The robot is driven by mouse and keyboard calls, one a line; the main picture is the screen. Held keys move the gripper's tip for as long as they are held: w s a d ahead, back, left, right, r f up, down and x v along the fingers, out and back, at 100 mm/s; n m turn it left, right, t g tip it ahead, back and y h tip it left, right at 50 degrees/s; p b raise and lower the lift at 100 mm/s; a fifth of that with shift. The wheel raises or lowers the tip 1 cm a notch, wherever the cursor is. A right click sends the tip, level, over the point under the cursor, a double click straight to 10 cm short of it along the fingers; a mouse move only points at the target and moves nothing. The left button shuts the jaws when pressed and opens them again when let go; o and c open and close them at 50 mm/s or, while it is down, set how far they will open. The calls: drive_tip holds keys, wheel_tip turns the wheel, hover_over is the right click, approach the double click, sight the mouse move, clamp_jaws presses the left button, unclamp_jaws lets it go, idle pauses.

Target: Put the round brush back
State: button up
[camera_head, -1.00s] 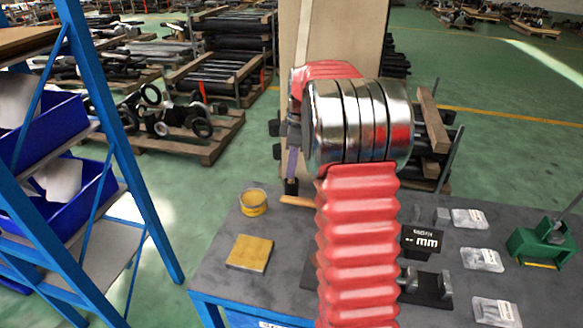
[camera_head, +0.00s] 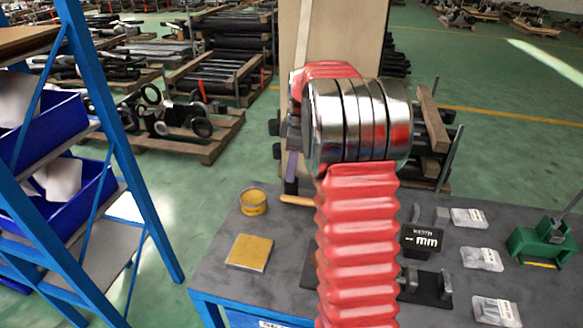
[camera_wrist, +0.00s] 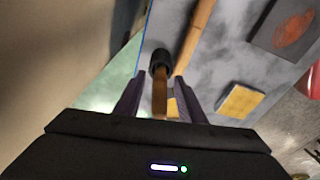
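The round brush (camera_wrist: 160,63) shows in the wrist view with a dark round head pointing away from me and a wooden handle. In the head view my gripper (camera_head: 292,165) points down, small and partly hidden by my arm. The dark brush end shows low over the far left part of the grey bench (camera_head: 222,285). I cannot tell whether the brush touches the bench.
A tan wooden stick (camera_head: 297,200) lies beside the brush end. A yellow tin (camera_head: 253,202) and a yellow block (camera_head: 250,252) are at the bench's left. A gauge display (camera_head: 421,240), bagged parts (camera_head: 482,258) and a green vise (camera_head: 540,243) are to the right. A blue rack (camera_head: 120,165) stands left.

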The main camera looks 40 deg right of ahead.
wheel_tip(320, 180, up, 12)
drive_tip(key=d, duration=0.1)
drive_tip(key=shift+s, duration=0.45)
idle(0.7)
drive_tip(key=s+a+r+m+t+h, duration=0.1)
drive_tip(key=s+a+r+m, duration=0.1)
drive_tip(key=s+a, duration=0.45)
drive_tip(key=s+a+r+m+t, duration=0.1)
drive_tip(key=s+a+r+m, duration=0.15)
drive_tip(key=a, duration=0.75)
drive_tip(key=s+a+f+m+t, duration=0.1)
drive_tip(key=s+a+f, duration=0.3)
drive_tip(key=s, duration=0.4)
drive_tip(key=s+a+f+m+t, duration=0.1)
drive_tip(key=s+a+f+m, duration=0.3)
drive_tip(key=s+a, duration=0.3)
drive_tip(key=shift+s+a+f+m+t, duration=0.3)
drive_tip(key=shift+s+m+t, duration=0.1)
drive_tip(key=shift+s, duration=0.2)
